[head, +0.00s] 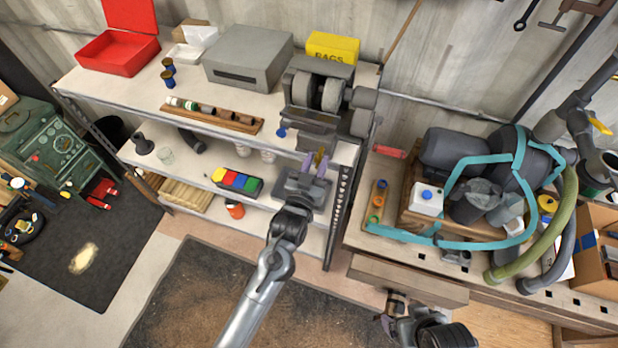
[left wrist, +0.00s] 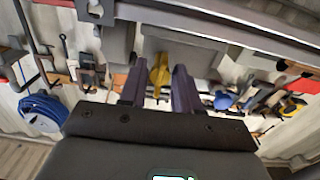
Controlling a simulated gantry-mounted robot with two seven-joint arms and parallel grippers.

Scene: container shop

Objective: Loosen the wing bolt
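The wing bolt appears to be the yellow piece (left wrist: 159,76) in the left wrist view, upright between my two purple fingers. In the head view a small yellow part (head: 321,158) shows between the same fingers, below the bench grinder (head: 318,95). My left gripper (head: 315,163) has its fingers apart, one on each side of the yellow piece, with narrow gaps visible in the left wrist view (left wrist: 158,88). The bolt's seat is hidden. My right gripper (head: 392,312) is low at the bottom of the head view, and its finger opening is unclear.
A grey metal box (head: 248,58), an open red toolbox (head: 118,50) and a wooden rack of cylinders (head: 212,115) stand on the top shelf. Coloured bins (head: 237,182) sit on the shelf below. A compressor-like machine (head: 455,150) fills the right bench.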

